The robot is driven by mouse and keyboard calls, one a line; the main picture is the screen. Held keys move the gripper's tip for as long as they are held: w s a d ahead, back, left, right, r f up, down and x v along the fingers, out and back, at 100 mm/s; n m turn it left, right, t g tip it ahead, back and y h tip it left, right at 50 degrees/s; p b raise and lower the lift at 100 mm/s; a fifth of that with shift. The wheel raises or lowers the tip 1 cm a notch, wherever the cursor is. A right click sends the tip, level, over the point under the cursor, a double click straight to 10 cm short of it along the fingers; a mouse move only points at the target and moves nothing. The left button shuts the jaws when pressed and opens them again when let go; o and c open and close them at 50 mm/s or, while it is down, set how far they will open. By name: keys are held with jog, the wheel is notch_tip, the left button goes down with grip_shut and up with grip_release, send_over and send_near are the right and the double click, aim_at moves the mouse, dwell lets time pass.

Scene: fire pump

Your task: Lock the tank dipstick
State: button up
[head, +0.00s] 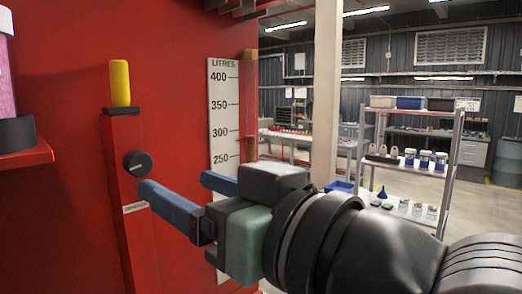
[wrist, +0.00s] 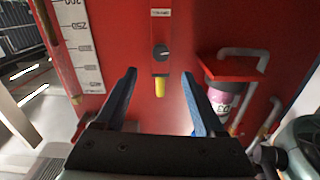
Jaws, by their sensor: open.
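The tank dipstick shows as a yellow handle (head: 120,83) standing upright at the top of a narrow red housing (head: 124,250) on the red tank wall. Below it is a round black knob (head: 137,163) with a pale, slightly slanted, near-horizontal mark. A small white label (head: 136,207) sits under the knob. In the wrist view the scene is inverted: the knob (wrist: 161,52) lies above the yellow handle (wrist: 160,87). My gripper (head: 177,184) is open and empty, its blue fingers pointing toward the wall. In the wrist view the handle appears between the fingers (wrist: 159,74); contact is not visible.
A white litre scale (head: 223,115) is fixed on the tank to the right. A red bracket (head: 25,158) holds a pink container (head: 6,75) at the left. A metal shelf (head: 448,175) with bottles and bins stands behind my arm. Floor at the right is partly clear.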

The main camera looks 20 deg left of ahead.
aim_at(142, 165)
jog(key=p+x, duration=0.2)
jog(key=x, duration=0.3)
jog(key=p+x, duration=0.2)
jog(key=x, duration=0.4)
jog(key=shift+s+r+p, duration=0.1)
jog(key=shift+r+p, duration=0.15)
jog(key=shift+p, duration=0.1)
jog(key=shift+w+a+f, duration=0.2)
jog(key=shift+w+a, duration=0.05)
jog(key=shift+a, duration=0.3)
grip_shut()
